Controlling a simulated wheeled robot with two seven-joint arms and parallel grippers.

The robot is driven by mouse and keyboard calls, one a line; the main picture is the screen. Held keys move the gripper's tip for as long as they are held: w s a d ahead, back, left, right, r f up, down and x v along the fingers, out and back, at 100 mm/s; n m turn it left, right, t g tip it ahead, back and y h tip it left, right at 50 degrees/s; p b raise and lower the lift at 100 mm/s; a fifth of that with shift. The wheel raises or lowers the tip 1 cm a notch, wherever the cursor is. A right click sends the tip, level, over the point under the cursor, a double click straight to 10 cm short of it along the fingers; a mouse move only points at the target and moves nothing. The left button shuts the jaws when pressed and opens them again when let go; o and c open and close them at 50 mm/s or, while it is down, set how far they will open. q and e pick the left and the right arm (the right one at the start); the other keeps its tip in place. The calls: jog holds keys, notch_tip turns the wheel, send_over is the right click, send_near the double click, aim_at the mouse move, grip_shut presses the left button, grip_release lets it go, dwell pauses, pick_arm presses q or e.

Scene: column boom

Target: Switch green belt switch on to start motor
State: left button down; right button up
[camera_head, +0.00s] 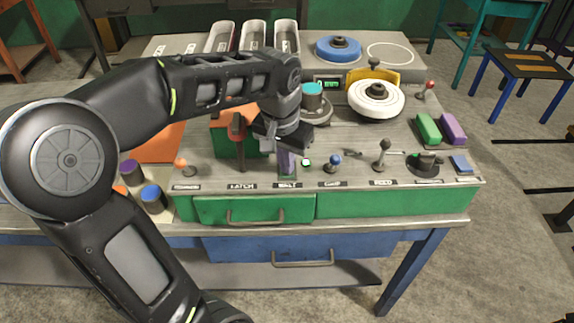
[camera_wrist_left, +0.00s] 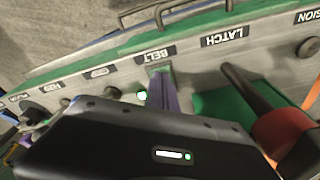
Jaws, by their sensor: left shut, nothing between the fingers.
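The belt switch (camera_head: 287,162) is a purple lever standing behind the BELT label on the bench panel. In the left wrist view its purple shaft (camera_wrist_left: 162,95) rises from a green base plate (camera_wrist_left: 160,69), and its upper end is hidden behind my gripper. A small lamp (camera_head: 307,162) just right of it glows green; the lamp also shows in the left wrist view (camera_wrist_left: 142,95). My left gripper (camera_head: 290,142) is shut and empty, over the top of the lever. I cannot tell whether it touches the lever. My right gripper is not in view.
The brown-handled latch lever (camera_head: 239,145) stands close on the left. A blue knob (camera_head: 333,161) and a grey lever (camera_head: 383,154) are on the right. A white wheel (camera_head: 377,98) and a grey cylinder with a teal top (camera_head: 313,98) stand behind. A green drawer (camera_head: 350,203) is below.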

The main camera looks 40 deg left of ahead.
pick_arm(q)
notch_tip(320, 180, up, 7)
jog(key=p, duration=0.5)
dwell(0.7)
